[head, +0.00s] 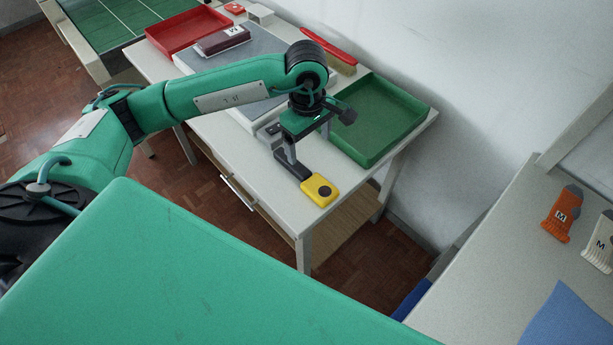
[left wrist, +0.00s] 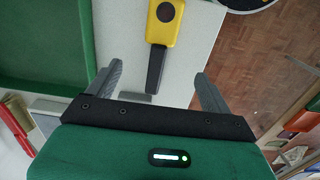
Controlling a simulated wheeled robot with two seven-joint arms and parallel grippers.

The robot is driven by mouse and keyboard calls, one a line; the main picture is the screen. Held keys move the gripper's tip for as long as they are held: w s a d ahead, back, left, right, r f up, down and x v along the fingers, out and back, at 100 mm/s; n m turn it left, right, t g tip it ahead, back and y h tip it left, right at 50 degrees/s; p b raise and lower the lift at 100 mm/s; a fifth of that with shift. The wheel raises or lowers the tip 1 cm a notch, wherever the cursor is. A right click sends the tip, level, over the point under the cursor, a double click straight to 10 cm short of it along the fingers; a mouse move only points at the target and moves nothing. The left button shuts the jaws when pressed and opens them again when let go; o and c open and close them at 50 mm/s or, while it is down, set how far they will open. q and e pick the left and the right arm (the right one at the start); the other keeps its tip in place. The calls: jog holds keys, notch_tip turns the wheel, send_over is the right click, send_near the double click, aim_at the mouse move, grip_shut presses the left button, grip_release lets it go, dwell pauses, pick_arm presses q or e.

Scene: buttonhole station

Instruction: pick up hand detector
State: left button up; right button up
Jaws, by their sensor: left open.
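The hand detector has a yellow head (head: 319,189) with a dark round button and a black handle (head: 288,166). It lies on the white table near the front right corner. My left gripper (head: 307,150) is open just above the handle, pointing down. In the left wrist view, the detector's yellow head (left wrist: 164,24) is at the top and its black handle (left wrist: 156,68) points between my two grey fingers, with a gap on each side. Whether the fingers are down at handle height I cannot tell. My right gripper is not in view.
An empty green tray (head: 376,119) stands close to the right of the gripper. A grey mat (head: 230,66), a dark box (head: 223,40) and a red tray (head: 188,30) are farther back. Another table (head: 480,270) with orange and white knitted pieces is at the right.

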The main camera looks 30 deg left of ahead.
pick_arm(q)
jog(key=p, duration=0.2)
send_over(307, 174)
notch_tip(307, 174, down, 8)
jog(key=shift+s+a+r, duration=0.1)
jog(key=shift+r, duration=0.15)
jog(key=shift+f, duration=0.85)
notch_tip(307, 174, down, 4)
jog(key=shift+r+p, duration=0.2)
jog(key=shift+p, duration=0.65)
jog(key=shift+f, duration=0.4)
jog(key=c, duration=1.1)
jog(key=shift+c, duration=0.5)
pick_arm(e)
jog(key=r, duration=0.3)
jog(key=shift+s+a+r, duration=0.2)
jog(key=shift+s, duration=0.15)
pick_arm(q)
jog(key=shift+r, duration=0.15)
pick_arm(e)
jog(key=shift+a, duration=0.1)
